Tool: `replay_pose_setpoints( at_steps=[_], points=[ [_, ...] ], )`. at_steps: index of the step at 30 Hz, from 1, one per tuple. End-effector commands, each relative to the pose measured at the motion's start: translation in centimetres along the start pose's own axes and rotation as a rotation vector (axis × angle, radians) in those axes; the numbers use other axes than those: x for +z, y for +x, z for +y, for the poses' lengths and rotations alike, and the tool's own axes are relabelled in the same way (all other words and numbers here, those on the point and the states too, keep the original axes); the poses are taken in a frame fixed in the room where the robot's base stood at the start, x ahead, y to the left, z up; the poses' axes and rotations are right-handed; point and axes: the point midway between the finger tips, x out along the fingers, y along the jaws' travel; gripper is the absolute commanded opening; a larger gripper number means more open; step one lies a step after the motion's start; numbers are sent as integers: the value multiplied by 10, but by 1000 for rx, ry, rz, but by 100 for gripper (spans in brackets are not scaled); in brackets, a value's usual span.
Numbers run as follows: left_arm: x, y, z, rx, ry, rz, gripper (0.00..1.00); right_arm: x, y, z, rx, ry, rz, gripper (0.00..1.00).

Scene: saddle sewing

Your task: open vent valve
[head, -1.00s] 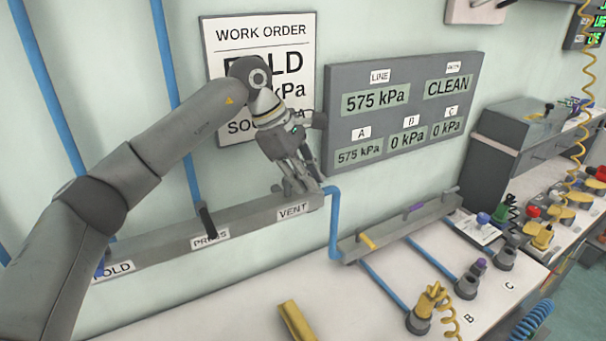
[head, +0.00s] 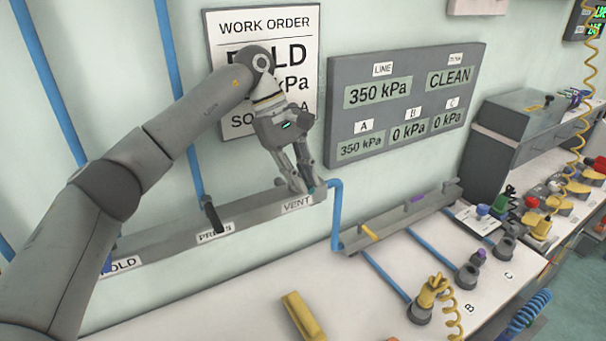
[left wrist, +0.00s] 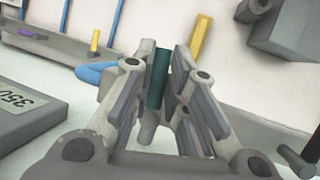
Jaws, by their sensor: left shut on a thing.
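The vent valve is on the grey manifold bar (head: 255,208) on the wall, above the VENT label (head: 297,204). My left gripper (head: 306,188) is at the bar's right end, shut on the valve's handle. In the left wrist view the teal vent handle (left wrist: 157,80) stands between the fingers of my left gripper (left wrist: 160,85). In the head view the fingers hide most of the handle. The pressure panel (head: 470,65) reads LINE 350 kPa, A 350 kPa, B and C 0 kPa, and CLEAN. My right gripper is not in view.
The black PRESS lever (head: 211,214) stands left of the vent valve. A blue pipe (head: 336,215) runs down to a lower rail with yellow (head: 369,231) and purple handles. A yellow block (head: 302,316) lies on the white bench. The work order sign (head: 232,22) is behind my arm.

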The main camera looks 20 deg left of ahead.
Motion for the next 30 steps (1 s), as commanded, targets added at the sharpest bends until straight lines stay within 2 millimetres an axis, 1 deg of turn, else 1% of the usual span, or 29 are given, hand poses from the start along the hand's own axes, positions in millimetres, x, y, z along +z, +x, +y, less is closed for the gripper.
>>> replay_pose_setpoints(
  at_steps=[1,13,14,18,26,30],
  points=[
    [0,-3,1,4,5,3,0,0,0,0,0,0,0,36],
    [0,-3,1,4,9,3,0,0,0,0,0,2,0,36],
    [0,-3,1,4,9,3,18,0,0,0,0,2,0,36],
    [0,-2,1,3,8,2,36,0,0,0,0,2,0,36],
    [0,-1,0,0,7,0,36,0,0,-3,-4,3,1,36],
    [2,-7,2,1,7,1,36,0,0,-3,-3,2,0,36]
  ],
)
